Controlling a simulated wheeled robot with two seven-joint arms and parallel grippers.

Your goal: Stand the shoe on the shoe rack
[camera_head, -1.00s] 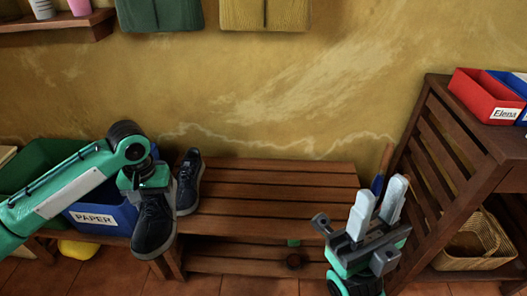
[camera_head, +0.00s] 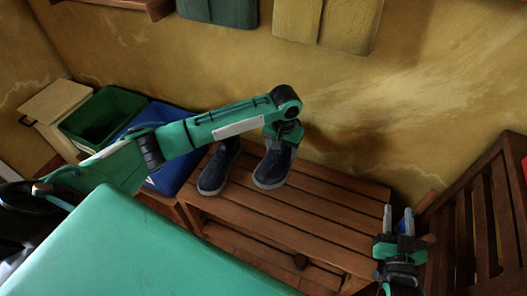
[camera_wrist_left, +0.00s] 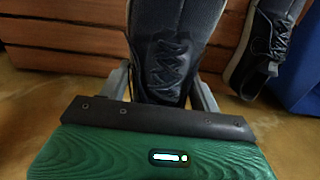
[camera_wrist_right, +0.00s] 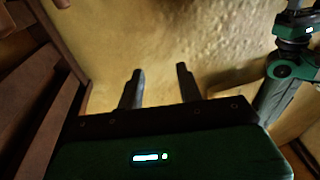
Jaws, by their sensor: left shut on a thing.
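A dark shoe with a grey sole (camera_head: 272,170) is held upright by my left gripper (camera_head: 284,136), which is shut on its upper end. It is over the left part of the slatted wooden shoe rack (camera_head: 318,217); I cannot tell whether its sole touches the slats. A matching shoe (camera_head: 219,168) stands on the rack just to its left. The left wrist view shows the held shoe (camera_wrist_left: 170,60) between the fingers and the other shoe (camera_wrist_left: 265,45) beside it. My right gripper (camera_head: 398,214) is open and empty near the rack's right end; its spread fingers (camera_wrist_right: 160,88) show in the right wrist view.
A blue bin (camera_head: 172,172) and a green bin (camera_head: 103,118) stand left of the rack. A slatted wooden stand (camera_head: 480,205) is at the right. The wall (camera_head: 350,105) is behind. The rack's middle and right slats are clear.

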